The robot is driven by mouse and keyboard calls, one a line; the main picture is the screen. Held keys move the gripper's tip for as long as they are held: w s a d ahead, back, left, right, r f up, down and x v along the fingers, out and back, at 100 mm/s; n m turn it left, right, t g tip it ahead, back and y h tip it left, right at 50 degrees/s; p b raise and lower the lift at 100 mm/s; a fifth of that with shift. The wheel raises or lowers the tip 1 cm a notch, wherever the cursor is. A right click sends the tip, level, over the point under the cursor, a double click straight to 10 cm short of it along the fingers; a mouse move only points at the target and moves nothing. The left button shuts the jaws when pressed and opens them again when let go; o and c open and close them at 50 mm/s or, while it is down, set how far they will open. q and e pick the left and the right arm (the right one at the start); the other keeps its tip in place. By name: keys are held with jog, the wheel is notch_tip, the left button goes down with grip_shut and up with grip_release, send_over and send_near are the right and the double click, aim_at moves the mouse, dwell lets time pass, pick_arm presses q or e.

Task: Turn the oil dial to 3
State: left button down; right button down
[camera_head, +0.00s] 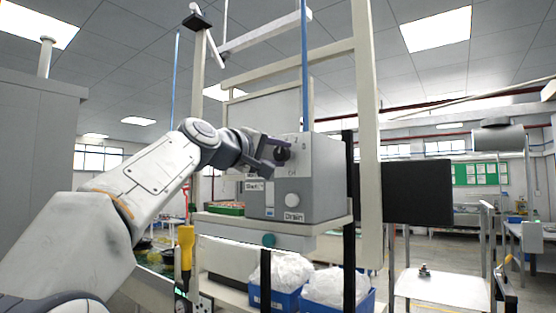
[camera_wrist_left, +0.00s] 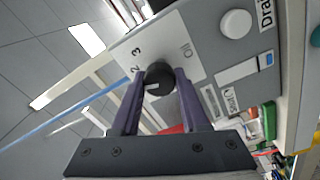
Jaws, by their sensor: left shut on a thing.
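The oil dial (camera_wrist_left: 158,80) is a round black knob on a white plate marked 2, 3 and "Oil" in the left wrist view. It sits on the front of a grey and white machine box (camera_head: 318,190). My left gripper (camera_wrist_left: 160,92) has its two fingers on either side of the dial and is shut on it. In the head view the left gripper (camera_head: 272,153) reaches the dial (camera_head: 283,154) from the left and partly covers it. The dial's pointer setting is too small to read surely. My right gripper is not in view.
A white round button (camera_head: 292,200) and a "Drain" label (camera_head: 294,216) are low on the box. Blue bins (camera_head: 287,299) with white bags stand below. A cream post (camera_head: 366,130) and a black panel (camera_head: 418,192) are to the right.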

pick_arm(q)
jog(key=m+b, duration=0.1)
jog(key=m, duration=0.3)
jog(key=shift+m, duration=0.4)
jog(key=m, duration=0.4)
jog(key=shift+m, duration=0.3)
jog(key=shift+c, duration=2.2)
grip_release()
jog(key=b+v, duration=0.5)
jog(key=v, duration=0.5)
jog(key=shift+a, duration=0.2)
